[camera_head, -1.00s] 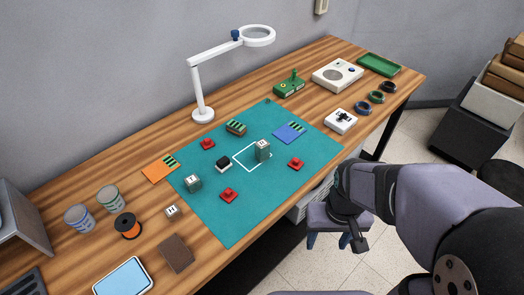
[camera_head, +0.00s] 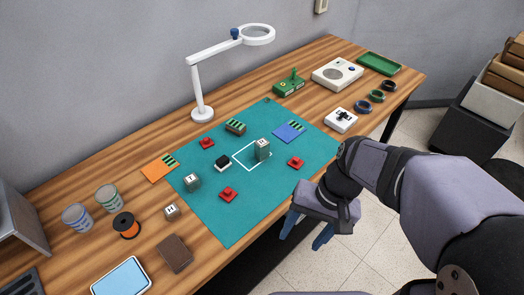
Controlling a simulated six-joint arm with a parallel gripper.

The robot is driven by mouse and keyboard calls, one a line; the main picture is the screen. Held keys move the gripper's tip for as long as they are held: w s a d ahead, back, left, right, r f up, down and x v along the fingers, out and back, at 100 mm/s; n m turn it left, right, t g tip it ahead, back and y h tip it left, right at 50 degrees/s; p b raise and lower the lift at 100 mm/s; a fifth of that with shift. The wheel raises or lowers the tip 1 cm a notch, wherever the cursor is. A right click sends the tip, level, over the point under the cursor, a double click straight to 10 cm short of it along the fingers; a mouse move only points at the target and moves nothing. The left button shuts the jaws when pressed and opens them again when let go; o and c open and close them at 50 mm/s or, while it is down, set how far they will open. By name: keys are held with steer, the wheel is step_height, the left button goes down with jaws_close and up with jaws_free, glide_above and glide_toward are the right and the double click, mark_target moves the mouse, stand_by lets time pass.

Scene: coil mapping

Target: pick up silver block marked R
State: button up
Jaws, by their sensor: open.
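Three small lettered blocks with pale tops show. One grey-green block (camera_head: 262,150) stands upright in the white outlined square on the teal mat, and its letter is too small to read. Another grey-green block (camera_head: 192,183), whose mark looks like a T, sits on the mat's left part. A smaller block (camera_head: 171,212), whose mark looks like an H, sits on bare wood left of the mat. I cannot tell which one bears the R. My gripper (camera_head: 306,234) is open and empty, with blue fingers pointing down beyond the table's front edge, apart from all the blocks.
Several red pieces, such as one near the front (camera_head: 228,194), and a black-and-white piece (camera_head: 222,163) lie on the teal mat (camera_head: 230,228). A white lamp (camera_head: 203,114) stands behind it. Spools and a brown wallet-like item (camera_head: 174,254) are at the left.

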steer(key=w+a+m+y+b, duration=0.2)
steer(key=w+a+m+y, duration=0.3)
steer(key=a, duration=0.6)
steer(key=m+t+y+b, duration=0.35)
steer(key=m+t, duration=1.15)
steer(key=m, duration=0.6)
glide_above(265, 148)
steer(key=s+d, duration=0.1)
steer(key=d, duration=0.1)
steer(key=shift+h, duration=0.25)
steer(key=f, duration=0.7)
steer(key=shift+s+a+f, duration=0.1)
steer(key=shift+a+f, duration=0.05)
steer(key=shift+a, duration=0.2)
steer(key=shift+p+x, duration=0.85)
steer(key=shift+x, duration=0.8)
steer(key=shift+p+x, duration=0.75)
steer(key=shift+x, duration=1.3)
